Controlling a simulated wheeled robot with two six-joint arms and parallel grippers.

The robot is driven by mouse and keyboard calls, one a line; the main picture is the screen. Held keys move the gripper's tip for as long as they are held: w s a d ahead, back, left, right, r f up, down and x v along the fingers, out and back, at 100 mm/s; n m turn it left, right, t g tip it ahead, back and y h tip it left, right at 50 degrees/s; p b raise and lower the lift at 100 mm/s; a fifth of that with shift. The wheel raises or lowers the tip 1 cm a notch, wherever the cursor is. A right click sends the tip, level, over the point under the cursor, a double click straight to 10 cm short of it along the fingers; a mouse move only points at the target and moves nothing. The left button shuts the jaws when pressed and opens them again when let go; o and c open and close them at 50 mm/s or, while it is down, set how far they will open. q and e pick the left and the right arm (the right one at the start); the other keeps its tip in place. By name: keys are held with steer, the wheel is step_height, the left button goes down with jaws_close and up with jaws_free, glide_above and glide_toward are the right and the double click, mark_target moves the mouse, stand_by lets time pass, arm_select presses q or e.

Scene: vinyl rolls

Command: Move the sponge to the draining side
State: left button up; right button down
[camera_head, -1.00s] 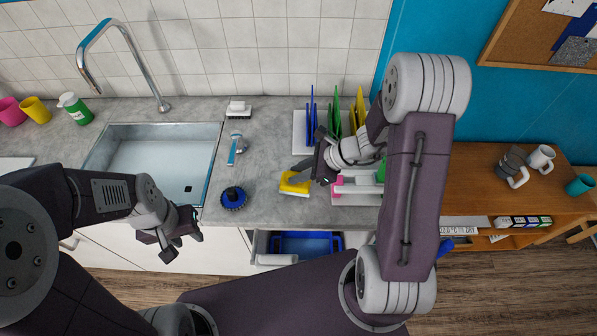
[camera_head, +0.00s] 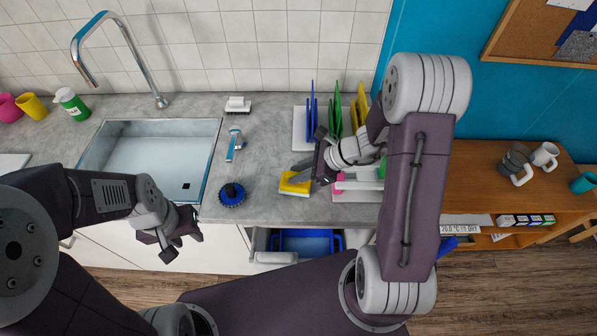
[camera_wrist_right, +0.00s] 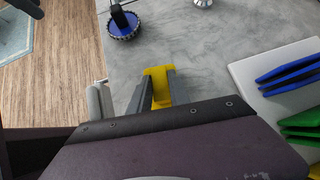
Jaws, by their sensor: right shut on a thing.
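The yellow sponge (camera_head: 294,187), with a pale underside, is at the front of the grey counter, right of the sink (camera_head: 150,160). My right gripper (camera_head: 302,174) is shut on it; the fingers cover part of it. In the right wrist view the yellow sponge (camera_wrist_right: 158,76) shows between the two grey fingertips (camera_wrist_right: 158,90). I cannot tell whether it touches the counter. A white rack (camera_head: 299,132) with blue, green and yellow upright pieces stands behind and to the right. My left gripper (camera_head: 182,244) is open and empty in front of the sink.
A round blue brush (camera_head: 232,195) lies left of the sponge. A blue-and-silver tool (camera_head: 235,146) and a white brush (camera_head: 237,105) lie further back. Pink and white items (camera_head: 352,186) are right of my gripper. An open drawer with a blue bin (camera_head: 305,241) is below the counter edge.

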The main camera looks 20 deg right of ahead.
steer(key=shift+f, duration=0.25)
steer(key=shift+f, duration=0.2)
stand_by(0.3)
jaws_free()
stand_by(0.4)
steer(key=shift+r, duration=0.1)
